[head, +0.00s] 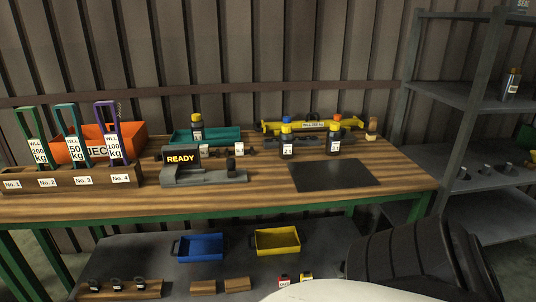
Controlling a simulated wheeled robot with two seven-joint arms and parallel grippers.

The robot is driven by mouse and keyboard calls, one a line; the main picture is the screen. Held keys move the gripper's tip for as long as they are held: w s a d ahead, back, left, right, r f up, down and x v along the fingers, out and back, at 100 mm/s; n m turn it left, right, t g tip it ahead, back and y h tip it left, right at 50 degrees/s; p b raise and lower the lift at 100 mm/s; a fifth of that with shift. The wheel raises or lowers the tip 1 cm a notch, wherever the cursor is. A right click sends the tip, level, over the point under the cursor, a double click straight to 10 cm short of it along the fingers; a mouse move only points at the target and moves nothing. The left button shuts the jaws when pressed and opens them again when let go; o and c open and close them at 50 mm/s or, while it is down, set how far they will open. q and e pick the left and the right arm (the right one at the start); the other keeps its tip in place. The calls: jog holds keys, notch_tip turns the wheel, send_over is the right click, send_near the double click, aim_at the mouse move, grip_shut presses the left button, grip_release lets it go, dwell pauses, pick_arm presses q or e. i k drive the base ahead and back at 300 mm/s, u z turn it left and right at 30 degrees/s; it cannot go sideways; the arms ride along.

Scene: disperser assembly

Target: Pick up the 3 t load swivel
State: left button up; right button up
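Several dark cylindrical pieces with white labels and coloured tops are in view, but I cannot tell which, if any, is the 3 t load swivel. Another yellow-topped piece (197,130) stands farther back left, and an orange-topped one (511,86) is on the right rack. Small labelled black pieces (117,284) sit on a wooden block on the lower shelf. Neither gripper is in view.
The black mat (335,176) on the workbench is bare. A grey device (203,176) with a READY display stands left of it. An orange bin (132,143) and a labelled wooden rack (65,180) are at left. Blue (201,257) and yellow (277,250) trays lie below.

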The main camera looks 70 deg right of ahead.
aim_at(333, 137)
jog(key=z, duration=0.6)
jog(key=i, duration=0.8)
jog(key=z, duration=1.5)
jog(key=i, duration=0.7)
jog(key=z, duration=0.85)
